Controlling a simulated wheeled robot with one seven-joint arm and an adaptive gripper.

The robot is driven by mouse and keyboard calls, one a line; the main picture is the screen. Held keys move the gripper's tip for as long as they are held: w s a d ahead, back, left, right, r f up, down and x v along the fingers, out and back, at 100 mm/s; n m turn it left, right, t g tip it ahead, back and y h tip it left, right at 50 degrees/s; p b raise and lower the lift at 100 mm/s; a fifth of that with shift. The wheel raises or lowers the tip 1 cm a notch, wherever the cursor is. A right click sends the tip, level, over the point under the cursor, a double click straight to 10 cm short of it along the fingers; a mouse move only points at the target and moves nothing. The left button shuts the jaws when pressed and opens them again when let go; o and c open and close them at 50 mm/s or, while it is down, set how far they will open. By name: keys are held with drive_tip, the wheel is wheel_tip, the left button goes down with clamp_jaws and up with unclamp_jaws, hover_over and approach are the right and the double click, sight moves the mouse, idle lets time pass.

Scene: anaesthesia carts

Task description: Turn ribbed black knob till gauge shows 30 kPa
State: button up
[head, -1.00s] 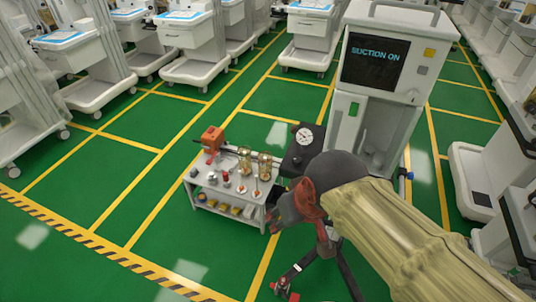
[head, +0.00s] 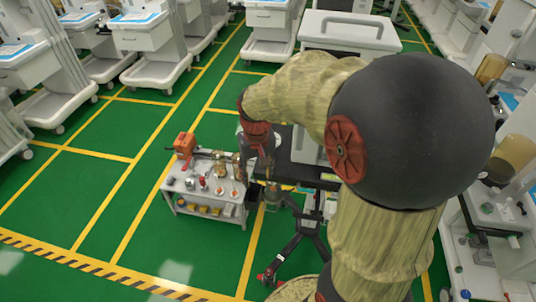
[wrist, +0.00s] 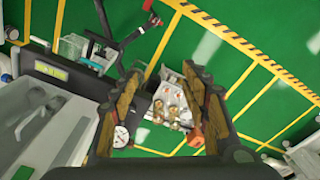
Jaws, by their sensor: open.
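The round white gauge (wrist: 121,136) shows in the wrist view beside the left finger of my gripper. Its reading is too small to make out, and in the head view my arm hides it. I cannot pick out the ribbed black knob in either view. My gripper (wrist: 160,72) is open, with its two brown-sided fingers spread wide and nothing visible held between them. Past the fingers lies the small table with brass-coloured parts.
The small grey table (head: 207,203) holds an orange device (head: 184,145) and small fittings. A black tripod base (head: 300,235) stands close on its right. The large white suction machine (head: 348,32) stands behind my arm. Green floor is clear left of the table.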

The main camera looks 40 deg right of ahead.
drive_tip(key=w+d+f+m+p, duration=0.1)
drive_tip(key=w+d+f+p, duration=0.1)
drive_tip(key=w+d+f, duration=0.2)
drive_tip(key=w+d+f+m+p, duration=0.1)
drive_tip(key=w+d+f+p, duration=0.1)
drive_tip(key=w+d+f, duration=0.2)
drive_tip(key=w+d+f+m+p, duration=0.2)
drive_tip(key=w+d+f, duration=0.2)
drive_tip(key=w+d, duration=0.4)
drive_tip(key=shift+w+d+g+p, duration=0.1)
drive_tip(key=shift+d+g+p, duration=0.2)
drive_tip(key=shift+g+p, duration=0.1)
wheel_tip(320, 180, down, 8)
drive_tip(key=shift+w+r+b, duration=0.1)
drive_tip(key=shift+r+b, duration=0.05)
drive_tip(key=shift+b, duration=0.15)
drive_tip(key=shift+c, duration=1)
drive_tip(key=c, duration=1)
drive_tip(key=shift+o, duration=0.2)
drive_tip(key=m, duration=0.5)
drive_tip(key=shift+m+b, duration=0.35)
drive_tip(key=shift+m, duration=0.05)
drive_tip(key=o, duration=1.2)
drive_tip(key=shift+c, duration=0.2)
